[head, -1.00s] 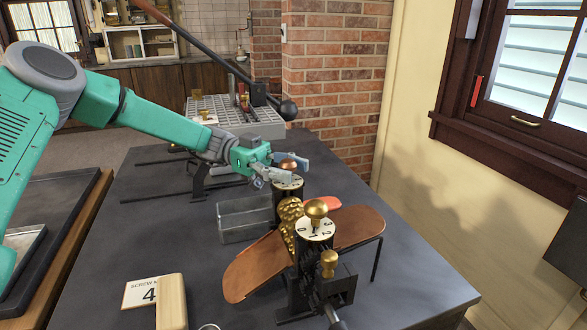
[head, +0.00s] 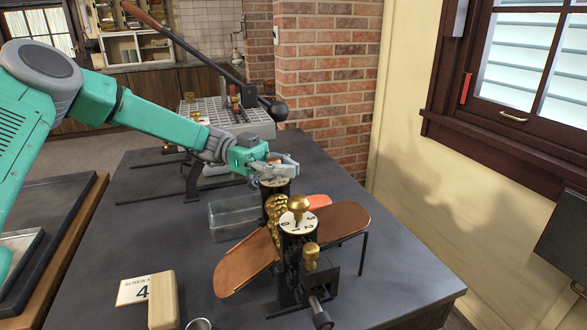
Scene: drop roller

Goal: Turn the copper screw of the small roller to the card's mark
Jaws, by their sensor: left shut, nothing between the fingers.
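My left gripper (head: 280,169) is shut with nothing held, right at the top of the rear post of the roller machine. The copper screw there is mostly hidden behind the fingers; I cannot tell whether they touch it. Its pale dial (head: 275,182) shows just below the fingers, its marks unreadable. The front post has a brass screw (head: 298,204) over a white numbered dial (head: 297,222). The golden patterned roller (head: 274,212) sits between the posts. The white card (head: 132,291) at the lower left reads "SCREW M" and 4, partly covered. My right gripper is out of view.
A wooden block (head: 163,299) stands in front of the card, beside a metal ring (head: 199,324). A clear tray (head: 231,219) lies left of the roller. Copper-brown plates (head: 246,265) flank the machine. A grey grid rack (head: 226,124) and long lever stand behind. The right tabletop is clear.

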